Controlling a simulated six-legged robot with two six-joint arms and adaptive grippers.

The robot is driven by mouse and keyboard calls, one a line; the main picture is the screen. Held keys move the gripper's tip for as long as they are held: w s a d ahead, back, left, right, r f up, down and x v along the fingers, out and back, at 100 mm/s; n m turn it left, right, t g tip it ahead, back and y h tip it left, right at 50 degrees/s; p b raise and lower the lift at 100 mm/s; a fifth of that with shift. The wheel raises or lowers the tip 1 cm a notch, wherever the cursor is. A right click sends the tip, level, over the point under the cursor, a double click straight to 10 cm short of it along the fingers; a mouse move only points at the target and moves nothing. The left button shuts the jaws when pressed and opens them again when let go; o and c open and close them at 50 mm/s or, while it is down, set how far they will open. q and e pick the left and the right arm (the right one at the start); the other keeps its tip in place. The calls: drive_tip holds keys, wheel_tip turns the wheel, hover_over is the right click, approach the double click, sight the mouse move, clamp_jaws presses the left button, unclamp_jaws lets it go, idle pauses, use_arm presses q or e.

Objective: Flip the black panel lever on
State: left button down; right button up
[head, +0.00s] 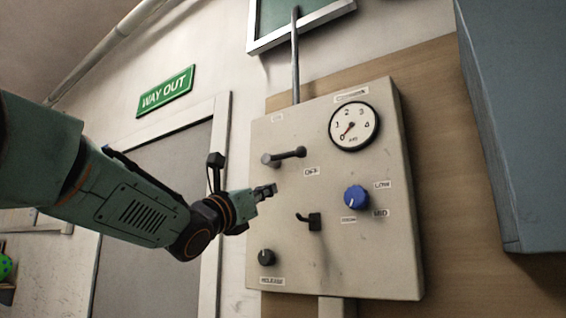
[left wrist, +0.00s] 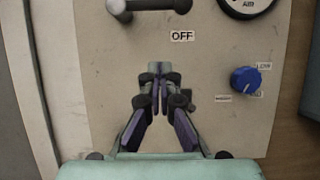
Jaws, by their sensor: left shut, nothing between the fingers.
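The black panel lever (head: 286,156) is on the upper left of the beige control panel (head: 360,265). The lever also shows at the top edge of the left wrist view (left wrist: 150,6), partly cut off. My left gripper (head: 268,191) is shut and empty, below the lever in the head view. In the left wrist view its fingertips (left wrist: 160,78) are together, below the lever and the OFF label. A gap shows between fingertips and lever. My right gripper is not in view.
A small black hook (head: 311,220) sits below my left gripper. The panel also bears a blue knob (head: 355,197), a round gauge (head: 354,126) and a black release knob (head: 266,257). A grey-blue cabinet (head: 520,120) stands at the right.

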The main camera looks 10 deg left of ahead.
sight(286, 157)
use_arm(q)
drive_tip(key=shift+w+d+r+p, duration=0.4)
drive_tip(key=shift+w+r+p, duration=0.65)
drive_tip(key=shift+r, duration=0.2)
drive_tip(key=shift+w+d+r+p, duration=0.35)
drive_tip(key=shift+w+r+p, duration=0.6)
drive_tip(key=shift+r+p, duration=0.2)
drive_tip(key=shift+w+d+r+p, duration=0.4)
drive_tip(key=shift+w+r+p, duration=0.65)
drive_tip(key=shift+r, duration=0.25)
drive_tip(key=shift+w+d+f, duration=0.1)
drive_tip(key=shift+w+d, duration=0.15)
drive_tip(key=shift+s, duration=0.1)
drive_tip(key=shift+s+a+r, duration=0.1)
drive_tip(key=shift+s+r, duration=0.1)
drive_tip(key=shift+r, duration=0.05)
drive_tip(key=shift+w, duration=0.2)
